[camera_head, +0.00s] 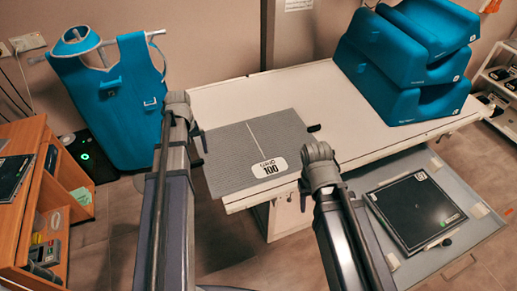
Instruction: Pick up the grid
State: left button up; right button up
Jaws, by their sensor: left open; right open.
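The grid (238,148) is a flat grey plate with a pale centre line and a white label reading "GRID 100", upside down in the head view. It lies flat at the left end of the white table, near its front edge. A small dark piece shows at its right edge. My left gripper (197,136) is at the grid's left side, open and empty. My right gripper (304,190) is by the grid's front right corner, open and empty. Both grippers are small and partly hidden by my wrists, so I cannot tell whether they touch the grid.
The white table (330,100) is clear in its middle. Blue foam blocks (405,60) are stacked at its right end. An open drawer (470,235) at right holds a dark panel (415,212). A blue apron (115,100) hangs at left, beyond a wooden cabinet (30,190).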

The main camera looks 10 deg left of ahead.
aim_at(196, 161)
pick_arm(q)
notch_tip(196, 161, down, 5)
jog(key=b, duration=0.4)
jog(key=shift+b, duration=0.3)
jog(key=shift+r, duration=0.1)
grip_shut()
jog(key=shift+d, duration=0.1)
